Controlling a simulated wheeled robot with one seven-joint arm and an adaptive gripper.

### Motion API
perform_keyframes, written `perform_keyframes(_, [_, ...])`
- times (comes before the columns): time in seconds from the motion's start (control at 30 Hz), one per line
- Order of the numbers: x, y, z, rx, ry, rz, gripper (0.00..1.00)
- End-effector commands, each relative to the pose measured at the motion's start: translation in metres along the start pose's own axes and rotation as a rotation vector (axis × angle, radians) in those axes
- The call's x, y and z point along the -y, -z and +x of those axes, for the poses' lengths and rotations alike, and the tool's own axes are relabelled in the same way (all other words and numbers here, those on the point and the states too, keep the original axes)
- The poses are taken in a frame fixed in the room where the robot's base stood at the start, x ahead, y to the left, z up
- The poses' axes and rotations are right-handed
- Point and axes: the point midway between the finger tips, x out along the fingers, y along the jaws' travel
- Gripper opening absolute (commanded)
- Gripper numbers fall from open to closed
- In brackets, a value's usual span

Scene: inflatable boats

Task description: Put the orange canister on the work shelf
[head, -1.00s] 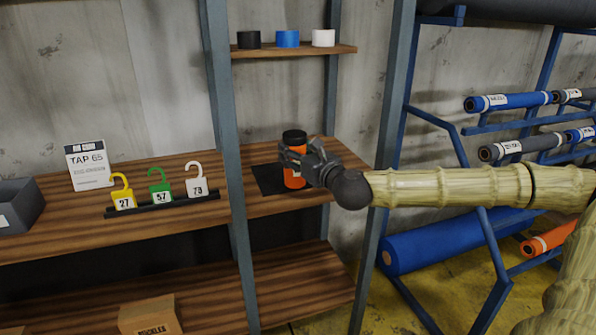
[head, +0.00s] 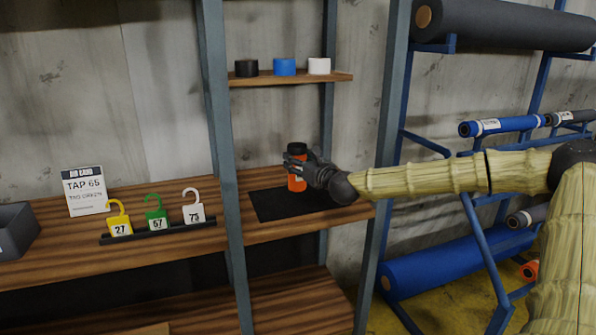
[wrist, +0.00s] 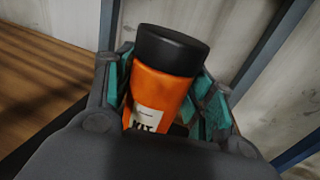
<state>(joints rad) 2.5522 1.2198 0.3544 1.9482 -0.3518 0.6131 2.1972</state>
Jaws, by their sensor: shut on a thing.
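The orange canister (head: 297,172) has a black lid and stands upright over the work shelf (head: 262,228), at the back of a black mat (head: 280,206). My gripper (head: 296,168) is shut around its body, coming from the right. In the wrist view the canister (wrist: 158,90) sits between the green-padded fingers, with a white label reading "KIT" partly hidden by my gripper's body. I cannot tell whether the canister's base touches the mat or is slightly above it.
A blue-grey post (head: 222,150) divides the shelf. A small shelf with tape rolls (head: 284,67) is above. The mat's front is clear.

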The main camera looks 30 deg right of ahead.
Motion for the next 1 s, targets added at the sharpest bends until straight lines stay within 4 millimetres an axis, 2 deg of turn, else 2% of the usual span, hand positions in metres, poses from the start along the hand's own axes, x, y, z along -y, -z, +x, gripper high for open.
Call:
perform_keyframes(0.3, [-0.001, 0.031, 0.001, -0.002, -0.002, -0.002, 0.24])
perform_keyframes(0.77, [-0.001, 0.037, 0.0, 0.0, -0.001, 0.001, 0.24])
perform_keyframes(0.8, [-0.001, 0.036, 0.0, 0.0, -0.001, 0.001, 0.61])
perform_keyframes(0.9, [-0.001, 0.036, 0.0, -0.001, -0.001, 0.0, 0.75])
perform_keyframes(1.0, [0.0, 0.036, 0.0, -0.001, -0.001, 0.0, 0.75])
